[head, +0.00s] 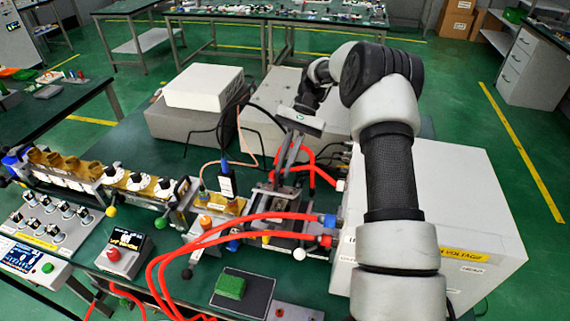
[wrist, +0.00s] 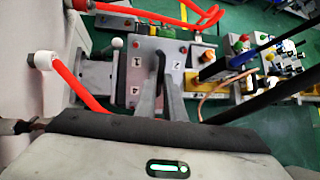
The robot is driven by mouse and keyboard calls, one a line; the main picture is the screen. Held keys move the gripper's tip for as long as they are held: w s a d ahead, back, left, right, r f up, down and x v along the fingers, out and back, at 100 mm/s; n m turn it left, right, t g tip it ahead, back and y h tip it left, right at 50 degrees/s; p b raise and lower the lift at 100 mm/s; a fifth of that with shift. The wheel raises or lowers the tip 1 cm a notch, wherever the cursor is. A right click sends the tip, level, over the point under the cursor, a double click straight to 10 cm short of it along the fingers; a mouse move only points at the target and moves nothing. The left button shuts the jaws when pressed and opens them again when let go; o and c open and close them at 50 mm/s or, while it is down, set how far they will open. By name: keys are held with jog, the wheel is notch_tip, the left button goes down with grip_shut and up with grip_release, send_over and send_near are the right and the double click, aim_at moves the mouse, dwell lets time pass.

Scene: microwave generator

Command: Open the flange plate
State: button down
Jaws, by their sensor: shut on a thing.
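The flange plate (wrist: 134,74) is a grey metal plate marked with numbers such as 1, 2 and 4. In the wrist view it sits in the upper middle, and in the head view it shows (head: 266,194) on the bench left of the large white box. My gripper (wrist: 158,55) reaches down over the middle of the plate. Its two fingers stand close together at the tips, shut on the plate. The fingers hide the exact part they hold. In the head view my gripper (head: 278,180) comes down on the plate from behind.
Red hoses (head: 200,243) loop from the white voltage box (head: 470,215) in front of the plate. A row of waveguide parts (head: 110,180) extends left. A green block (head: 230,286) lies on a dark pad in front.

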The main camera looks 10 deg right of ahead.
jog(key=c, duration=1.8)
grip_release()
jog(key=shift+c, duration=0.2)
jog(key=v, duration=0.7)
jog(key=shift+r, duration=0.2)
jog(key=shift+d, duration=0.1)
